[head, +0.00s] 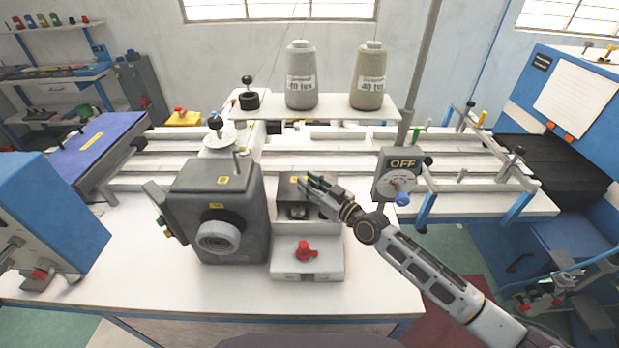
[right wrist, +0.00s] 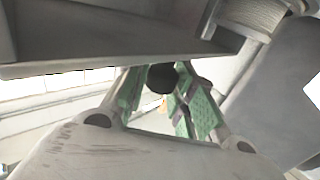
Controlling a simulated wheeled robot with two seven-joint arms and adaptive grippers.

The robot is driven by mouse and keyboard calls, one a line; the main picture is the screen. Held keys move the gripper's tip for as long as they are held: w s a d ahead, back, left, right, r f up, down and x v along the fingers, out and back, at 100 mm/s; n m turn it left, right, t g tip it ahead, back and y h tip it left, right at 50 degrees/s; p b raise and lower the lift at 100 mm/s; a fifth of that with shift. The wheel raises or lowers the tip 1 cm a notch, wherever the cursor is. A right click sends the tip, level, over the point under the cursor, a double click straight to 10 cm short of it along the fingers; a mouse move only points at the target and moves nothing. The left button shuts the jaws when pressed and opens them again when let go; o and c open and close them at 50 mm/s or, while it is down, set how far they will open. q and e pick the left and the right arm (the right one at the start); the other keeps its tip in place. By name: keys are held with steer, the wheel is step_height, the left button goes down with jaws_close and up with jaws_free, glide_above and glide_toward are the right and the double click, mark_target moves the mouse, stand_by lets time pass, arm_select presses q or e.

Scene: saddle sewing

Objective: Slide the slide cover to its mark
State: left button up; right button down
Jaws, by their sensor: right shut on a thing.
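The slide cover (head: 287,187) looks like the dark grey cover on the white bed, just right of the grey machine head (head: 215,205) in the head view. A small yellow patch shows near its top, partly behind my fingers; I cannot tell whether it is the mark. My right gripper (head: 314,185) reaches in from the right over the cover. In the right wrist view, the green-padded fingertips (right wrist: 165,98) are shut around a round black knob (right wrist: 162,78), with a grey surface close above. The knob's join to the cover is hidden. My left gripper is not in view.
A red knob (head: 306,250) sits on the white block in front. A grey box marked OFF (head: 400,175) with a dial stands right, close to my forearm. Two thread cones (head: 301,78) stand behind. The white table's front (head: 200,290) is clear.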

steer(key=shift+s, duration=0.6)
steer(key=c, duration=1.2)
jaws_free()
steer(key=shift+v, duration=6)
